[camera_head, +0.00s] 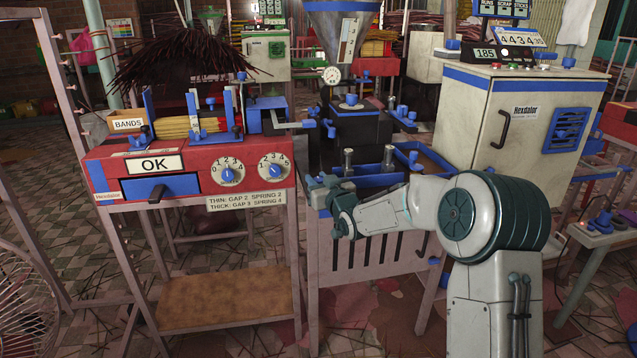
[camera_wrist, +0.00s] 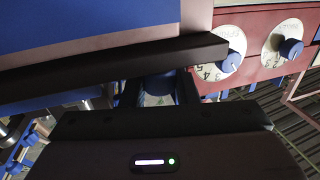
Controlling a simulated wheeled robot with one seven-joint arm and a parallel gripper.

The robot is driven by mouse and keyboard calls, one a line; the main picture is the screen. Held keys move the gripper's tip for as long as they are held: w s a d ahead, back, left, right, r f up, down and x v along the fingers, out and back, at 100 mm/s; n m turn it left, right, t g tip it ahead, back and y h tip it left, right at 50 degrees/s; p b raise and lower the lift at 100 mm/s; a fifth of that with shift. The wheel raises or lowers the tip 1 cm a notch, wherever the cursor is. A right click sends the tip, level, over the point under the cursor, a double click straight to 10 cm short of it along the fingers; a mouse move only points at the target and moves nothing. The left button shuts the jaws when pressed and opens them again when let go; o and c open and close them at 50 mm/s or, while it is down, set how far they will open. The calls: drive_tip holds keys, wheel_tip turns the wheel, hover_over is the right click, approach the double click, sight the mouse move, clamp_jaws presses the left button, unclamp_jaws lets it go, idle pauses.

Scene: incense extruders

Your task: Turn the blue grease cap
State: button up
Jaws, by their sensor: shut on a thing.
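My gripper (camera_head: 318,188) is at the front left corner of the blue-rimmed tray stand, low in front of the black extruder. In the wrist view my gripper (camera_wrist: 158,92) is shut on a small blue part (camera_wrist: 157,86), which looks like the blue grease cap. The fingers and a dark bar hide most of it, so I cannot tell how far it is turned. In the head view my gripper hides it.
Left stands the red band machine (camera_head: 98,172) with two numbered dials (camera_head: 228,174) and an OK sign (camera_head: 154,164). The blue-rimmed tray (camera_head: 436,162) is right of my gripper. A cream cabinet (camera_head: 515,150) stands further right. A fan (camera_head: 22,305) is front left.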

drive_tip(key=shift+a+f+m+t+h+b, duration=0.15)
drive_tip(key=shift+m+t+h+b, duration=0.2)
drive_tip(key=shift+h+b, duration=0.3)
